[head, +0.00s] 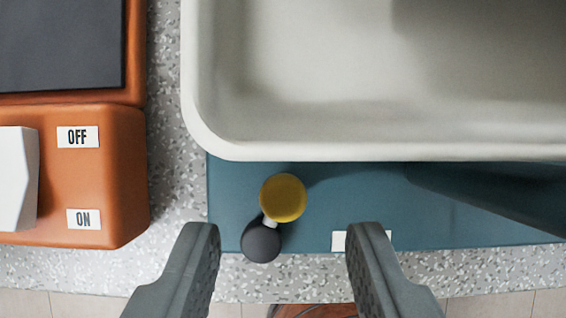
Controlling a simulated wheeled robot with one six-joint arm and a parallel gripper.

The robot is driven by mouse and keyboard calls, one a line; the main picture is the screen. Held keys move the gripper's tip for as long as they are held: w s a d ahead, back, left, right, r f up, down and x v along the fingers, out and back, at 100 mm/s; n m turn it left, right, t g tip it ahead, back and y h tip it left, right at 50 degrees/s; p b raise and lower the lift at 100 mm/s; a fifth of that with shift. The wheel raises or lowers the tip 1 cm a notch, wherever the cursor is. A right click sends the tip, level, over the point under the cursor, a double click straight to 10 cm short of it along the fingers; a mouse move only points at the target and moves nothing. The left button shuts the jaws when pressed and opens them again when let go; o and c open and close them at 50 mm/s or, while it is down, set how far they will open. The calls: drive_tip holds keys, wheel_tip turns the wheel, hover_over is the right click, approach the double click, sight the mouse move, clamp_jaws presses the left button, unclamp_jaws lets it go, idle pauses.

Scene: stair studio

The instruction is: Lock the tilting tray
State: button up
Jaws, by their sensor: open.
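A cream tray (360,145) with a rounded rim fills the upper right, above a teal base (330,205). On the base, at its left part, is a round yellow piece (284,197) with a short pale stem leading to a dark grey ball knob (261,242). The knob reaches the base's front edge. My gripper (284,232) is open, its two dark fingers apart, left and right of the knob in the picture. Nothing is visibly held. Whether the fingers are level with the knob I cannot tell. The tray's underside is hidden.
An orange box (120,190) with OFF and ON labels and a white switch (15,180) stands at the left. A dark panel in an orange frame (135,50) lies behind it. A white label (338,241) is on the base's front edge. Speckled counter (175,170) separates box and base.

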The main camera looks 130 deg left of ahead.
sight(272, 221)
drive_tip(key=shift+x, duration=1.45)
clamp_jaws()
drive_tip(key=shift+w+a+n+t+y, duration=0.15)
drive_tip(key=shift+n+t+y, duration=0.1)
drive_tip(key=shift+n, duration=0.5)
drive_tip(key=shift+w+d+n+t+y, duration=0.1)
drive_tip(key=shift+w+n+t+y, duration=0.1)
drive_tip(key=shift+n, duration=0.6)
drive_tip(key=shift+w+a+n+t+y, duration=0.1)
drive_tip(key=shift+n+t+y, duration=0.15)
drive_tip(key=shift+n, duration=0.5)
